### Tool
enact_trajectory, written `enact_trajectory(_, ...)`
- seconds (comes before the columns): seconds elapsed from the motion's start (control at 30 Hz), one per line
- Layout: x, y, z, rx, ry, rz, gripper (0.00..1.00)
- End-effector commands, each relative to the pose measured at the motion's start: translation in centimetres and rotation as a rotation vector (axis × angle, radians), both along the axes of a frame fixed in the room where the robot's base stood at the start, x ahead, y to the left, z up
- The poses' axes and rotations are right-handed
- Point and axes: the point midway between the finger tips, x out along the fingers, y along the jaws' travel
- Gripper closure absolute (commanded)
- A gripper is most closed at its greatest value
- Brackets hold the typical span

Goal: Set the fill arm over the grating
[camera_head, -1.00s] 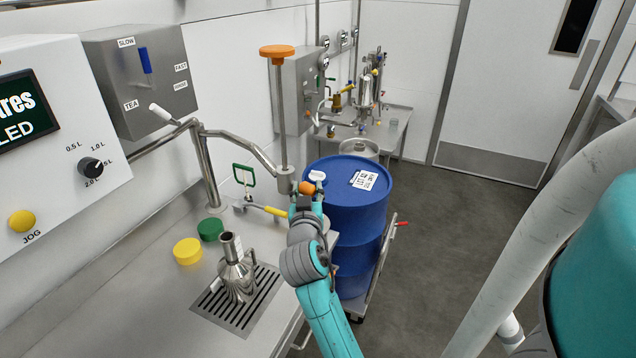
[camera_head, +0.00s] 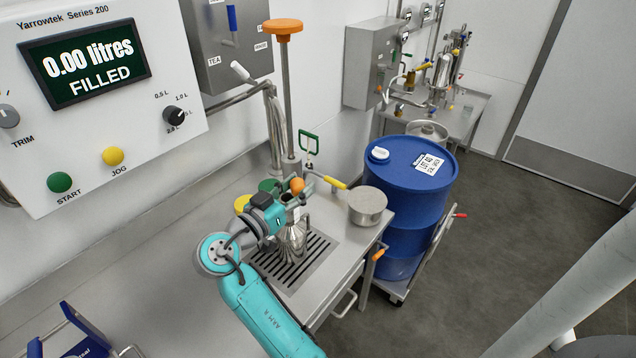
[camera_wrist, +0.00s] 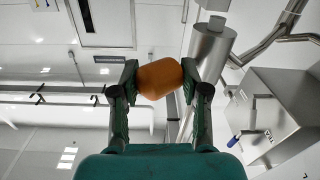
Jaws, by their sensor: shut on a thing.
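An orange knob (camera_head: 297,185) sits beside this head. My gripper (camera_head: 290,198) is shut on the knob; the wrist view shows both fingers closed on the orange knob (camera_wrist: 160,78), with the steel head (camera_wrist: 210,48) next to it. The slotted grating (camera_head: 322,250) lies in the bench top. A steel flask (camera_head: 292,238) stands on it, partly hidden by my gripper. Exact alignment of head over grating cannot be told.
A steel pot (camera_head: 368,206) stands on the bench's right corner. A blue drum (camera_head: 408,200) stands on a trolley beyond it. The filler control box (camera_head: 100,100) is at left, reading 0.00 litres.

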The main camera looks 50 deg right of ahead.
Motion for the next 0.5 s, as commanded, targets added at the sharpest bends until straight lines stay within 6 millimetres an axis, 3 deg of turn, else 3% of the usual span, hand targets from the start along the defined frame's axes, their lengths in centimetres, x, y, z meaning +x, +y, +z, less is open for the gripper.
enact_trajectory(0.2,1.3,1.8,-0.1,0.002,0.003,-0.043,1.00)
enact_trajectory(0.5,1.8,2.5,-0.2,0.002,0.004,-0.059,1.00)
